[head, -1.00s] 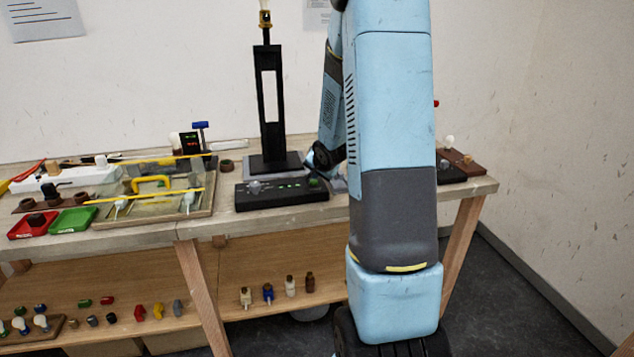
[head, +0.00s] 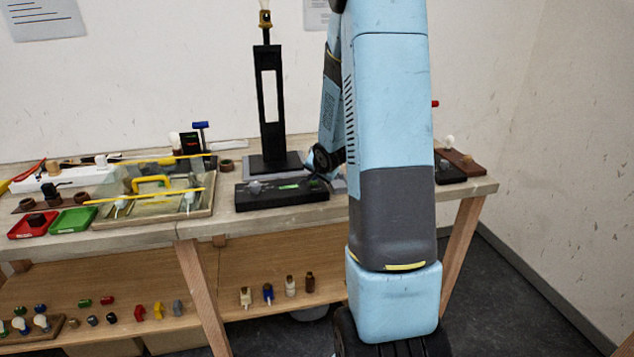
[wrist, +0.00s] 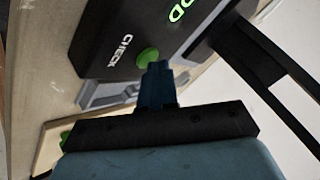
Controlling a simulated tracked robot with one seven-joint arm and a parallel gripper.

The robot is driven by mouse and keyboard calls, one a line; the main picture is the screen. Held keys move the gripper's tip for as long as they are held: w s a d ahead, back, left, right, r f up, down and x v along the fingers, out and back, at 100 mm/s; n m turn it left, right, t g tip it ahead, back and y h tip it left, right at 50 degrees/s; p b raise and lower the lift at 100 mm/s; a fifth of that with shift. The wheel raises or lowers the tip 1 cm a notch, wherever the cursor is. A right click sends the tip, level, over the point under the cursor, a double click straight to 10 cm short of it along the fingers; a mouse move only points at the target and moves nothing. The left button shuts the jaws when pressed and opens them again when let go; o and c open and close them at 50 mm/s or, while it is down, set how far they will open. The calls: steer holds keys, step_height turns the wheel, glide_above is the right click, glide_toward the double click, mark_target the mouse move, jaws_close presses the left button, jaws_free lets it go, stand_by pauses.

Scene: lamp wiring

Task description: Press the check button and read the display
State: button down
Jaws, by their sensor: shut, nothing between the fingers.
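The black check box (head: 265,199) lies on the bench in front of the black lamp stand (head: 270,130). In the wrist view, the green button (wrist: 147,56) sits beside the white word CHECK on the box. My gripper (wrist: 157,72) is shut and empty, its fingertips right at the button's edge and seeming to touch it. I cannot tell how far the button is pushed in. The display (wrist: 185,8) is lit green; only its last letters, apparently "OD", show there, and the rest is cut off. In the head view the display text is too small to read.
A wooden-framed panel with a yellow handle (head: 152,183) lies left of the box, beside green (head: 72,221) and red (head: 32,226) trays. A brown board (head: 463,160) is at the bench's right end. Several small parts stand on the lower shelf.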

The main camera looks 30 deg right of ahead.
mark_target(315, 183)
steer(key=shift+r, duration=0.8)
steer(key=shift+r, duration=2.5)
